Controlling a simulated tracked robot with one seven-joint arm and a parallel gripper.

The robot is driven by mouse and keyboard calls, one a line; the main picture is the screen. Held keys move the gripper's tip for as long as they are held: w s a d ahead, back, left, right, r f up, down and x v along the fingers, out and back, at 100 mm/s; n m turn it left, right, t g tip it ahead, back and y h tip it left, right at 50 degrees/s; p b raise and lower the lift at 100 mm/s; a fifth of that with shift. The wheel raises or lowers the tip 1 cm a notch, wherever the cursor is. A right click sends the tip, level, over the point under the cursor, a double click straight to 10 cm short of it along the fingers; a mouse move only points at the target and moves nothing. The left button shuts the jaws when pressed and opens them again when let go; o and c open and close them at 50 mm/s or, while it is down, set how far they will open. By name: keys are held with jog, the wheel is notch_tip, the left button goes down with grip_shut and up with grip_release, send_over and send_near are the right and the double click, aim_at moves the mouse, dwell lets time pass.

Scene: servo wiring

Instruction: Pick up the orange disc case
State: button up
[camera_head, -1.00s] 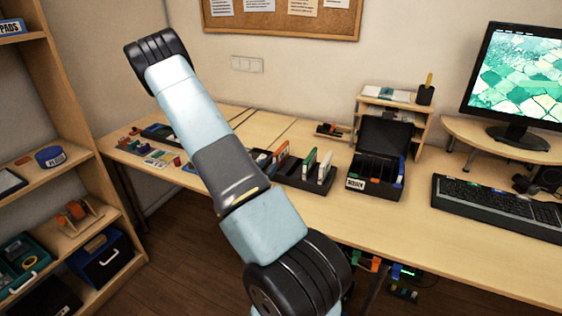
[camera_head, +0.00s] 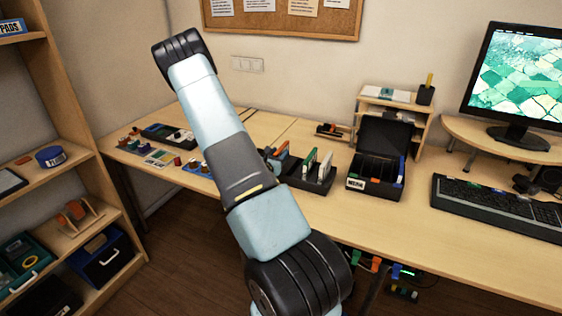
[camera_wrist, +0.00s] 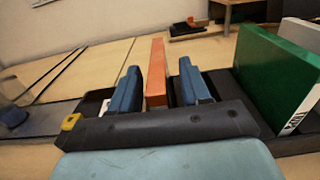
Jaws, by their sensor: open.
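The orange disc case (camera_wrist: 156,72) stands upright, edge-on, in the wrist view. My gripper (camera_wrist: 159,80) is open, with one blue finger on each side of the case. A small gap shows on both sides, so the fingers look apart from it. The lower part of the case is hidden behind the gripper's dark front bar. In the head view the orange case (camera_head: 282,151) shows at the left end of a black rack (camera_head: 312,184), partly hidden by my arm.
A green case (camera_wrist: 272,80) stands close on the right in the wrist view, with a white case (camera_head: 325,166) beside it in the rack. A black open box (camera_head: 372,185) and a keyboard (camera_head: 497,212) are further right. Small parts lie on the desk's left.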

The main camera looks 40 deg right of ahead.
jog(key=shift+c, duration=0.5)
grip_shut()
jog(key=shift+r, duration=0.1)
